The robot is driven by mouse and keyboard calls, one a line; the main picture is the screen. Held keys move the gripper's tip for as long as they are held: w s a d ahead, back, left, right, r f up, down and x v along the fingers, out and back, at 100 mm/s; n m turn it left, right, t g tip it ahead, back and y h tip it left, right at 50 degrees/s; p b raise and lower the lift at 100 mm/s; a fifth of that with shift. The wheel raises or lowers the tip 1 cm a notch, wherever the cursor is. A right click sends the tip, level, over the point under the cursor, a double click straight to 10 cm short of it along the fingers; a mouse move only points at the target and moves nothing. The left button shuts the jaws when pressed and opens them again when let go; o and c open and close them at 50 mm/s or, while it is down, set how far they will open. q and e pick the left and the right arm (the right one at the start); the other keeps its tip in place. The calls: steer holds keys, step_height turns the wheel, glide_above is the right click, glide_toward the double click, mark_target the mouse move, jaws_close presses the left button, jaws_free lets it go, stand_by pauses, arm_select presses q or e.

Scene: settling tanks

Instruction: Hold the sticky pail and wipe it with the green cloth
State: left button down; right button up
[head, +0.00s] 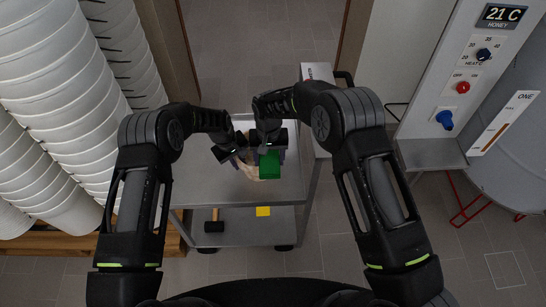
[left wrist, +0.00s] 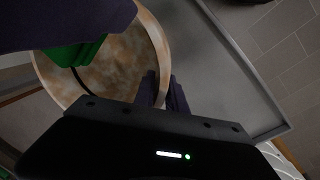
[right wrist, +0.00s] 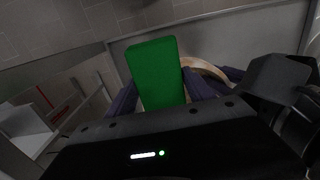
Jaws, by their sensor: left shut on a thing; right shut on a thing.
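The pail (head: 248,170) stands on the top of a grey metal cart, mostly hidden under my grippers. In the left wrist view the pail (left wrist: 128,62) shows a pale round rim and brown smears on the surface inside it. My left gripper (left wrist: 162,88) is shut on the pail at its rim. The green cloth (head: 269,165) is a block-like green piece held in my shut right gripper (head: 268,152), over the pail's right side. In the right wrist view the cloth (right wrist: 156,72) stands between the fingers, with part of the pail's rim (right wrist: 205,68) behind. Whether the cloth touches the pail is unclear.
The cart top (head: 200,185) is clear left of the pail. Its lower shelf holds a black-headed mallet (head: 214,222) and a yellow square (head: 263,211). Stacked white buckets (head: 50,80) crowd the left. A control panel (head: 465,80) and a large tank (head: 515,150) stand right.

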steer(key=shift+d, duration=0.1)
stand_by(0.3)
steer(key=shift+w+d, duration=0.2)
steer(key=shift+d, duration=0.5)
steer(key=shift+w+d, duration=0.2)
steer(key=shift+d, duration=0.5)
steer(key=shift+w+d, duration=0.2)
steer(key=shift+d, duration=0.5)
steer(key=shift+a, duration=0.15)
steer(key=shift+s+a, duration=0.2)
steer(key=shift+a, duration=0.5)
steer(key=shift+s+a, duration=0.25)
steer(key=shift+a, duration=0.4)
steer(key=shift+s+a, duration=0.2)
steer(key=shift+a, duration=0.5)
steer(key=shift+d, duration=0.15)
steer(key=shift+w+d+f, duration=0.1)
steer(key=shift+w+d, duration=0.1)
steer(key=shift+d, duration=0.5)
steer(key=shift+w+d+r, duration=0.1)
steer(key=shift+w+d, duration=0.1)
steer(key=shift+d, duration=0.45)
steer(key=shift+w+d+f, duration=0.1)
steer(key=shift+w+d, duration=0.1)
steer(key=shift+d, duration=0.5)
steer(key=shift+a, duration=0.2)
